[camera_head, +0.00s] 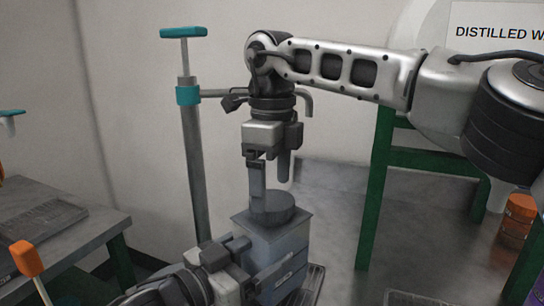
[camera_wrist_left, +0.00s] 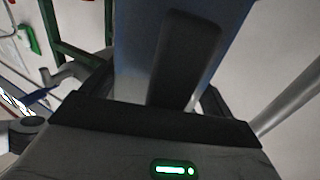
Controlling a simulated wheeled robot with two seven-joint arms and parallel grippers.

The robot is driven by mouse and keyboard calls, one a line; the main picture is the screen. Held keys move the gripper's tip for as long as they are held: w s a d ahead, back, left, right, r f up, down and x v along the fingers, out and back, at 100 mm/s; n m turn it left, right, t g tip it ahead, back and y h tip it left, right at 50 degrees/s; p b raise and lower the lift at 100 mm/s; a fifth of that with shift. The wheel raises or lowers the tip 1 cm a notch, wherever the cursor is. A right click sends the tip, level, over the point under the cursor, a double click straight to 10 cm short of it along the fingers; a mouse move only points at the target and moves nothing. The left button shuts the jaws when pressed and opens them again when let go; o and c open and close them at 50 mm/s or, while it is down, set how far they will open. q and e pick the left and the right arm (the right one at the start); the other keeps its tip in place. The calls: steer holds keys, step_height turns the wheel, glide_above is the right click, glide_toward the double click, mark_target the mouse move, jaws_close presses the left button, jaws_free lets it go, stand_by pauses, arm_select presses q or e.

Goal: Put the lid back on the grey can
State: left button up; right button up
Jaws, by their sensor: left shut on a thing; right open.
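The grey can (camera_head: 283,261) is a square blue-grey container with a flat top, low in the middle of the head view. Its side also fills the middle of the left wrist view (camera_wrist_left: 135,50), partly behind a dark finger. The dark round lid (camera_head: 275,207) sits on top of the can; I cannot tell how fully it is seated. My left gripper (camera_head: 254,272) is shut on the can's side, low in the head view. My right gripper (camera_head: 270,182) points down over the lid, open, with one finger reaching down near the lid's left side.
A grey pole with teal fittings (camera_head: 188,95) stands left of the can, and a pipe runs from it behind my right gripper. A green frame (camera_head: 375,185) stands to the right. A table (camera_head: 80,225) is at the left. An orange jar (camera_head: 517,217) stands far right.

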steer(key=shift+f, duration=1.3)
steer(key=c, duration=1.1)
steer(key=o, duration=1.2)
steer(key=shift+c, duration=0.2)
step_height(320, 180, up, 12)
